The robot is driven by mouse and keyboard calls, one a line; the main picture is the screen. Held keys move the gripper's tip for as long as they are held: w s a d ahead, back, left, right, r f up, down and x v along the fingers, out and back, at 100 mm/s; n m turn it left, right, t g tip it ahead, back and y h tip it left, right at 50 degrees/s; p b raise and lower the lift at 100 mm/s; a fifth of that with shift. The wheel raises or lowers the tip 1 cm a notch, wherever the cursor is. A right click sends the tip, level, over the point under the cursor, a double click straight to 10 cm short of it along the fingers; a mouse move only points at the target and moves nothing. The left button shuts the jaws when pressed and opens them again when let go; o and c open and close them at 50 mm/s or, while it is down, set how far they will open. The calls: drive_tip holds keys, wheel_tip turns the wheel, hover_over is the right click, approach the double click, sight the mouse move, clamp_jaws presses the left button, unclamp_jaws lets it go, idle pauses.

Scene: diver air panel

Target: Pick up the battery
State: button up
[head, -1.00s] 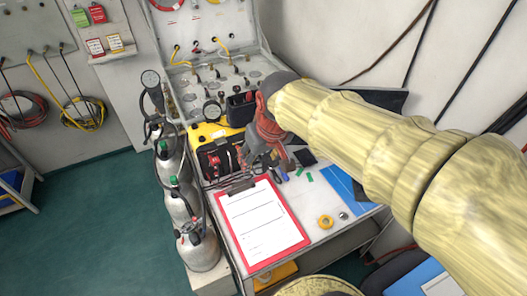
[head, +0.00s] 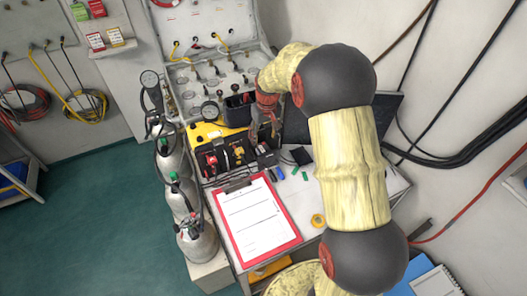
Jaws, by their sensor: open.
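My gripper (head: 264,136) is open and points down over the bench, at the back edge of the dark equipment row. A small dark block (head: 266,158) sits just in front of and below its fingers; it may be the battery, but it is too small to be sure. Another flat black piece (head: 301,156) lies to the right. The yellow and black unit (head: 208,133) with red and yellow parts in its front stands left of my gripper. I cannot tell whether my fingers touch anything; nothing is visibly held.
A red clipboard (head: 294,236) with white paper lies in front. A yellow tape roll (head: 318,220) and small green and blue pieces lie to its right. A black holder (head: 239,108) and a valve panel (head: 212,80) stand behind. Gas cylinders (head: 199,243) stand at the left edge.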

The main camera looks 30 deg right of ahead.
sight(263, 148)
drive_tip(key=f, duration=0.7)
drive_tip(key=shift+w+d, duration=0.1)
drive_tip(key=shift+w, duration=0.3)
drive_tip(key=shift+c, duration=0.6)
clamp_jaws()
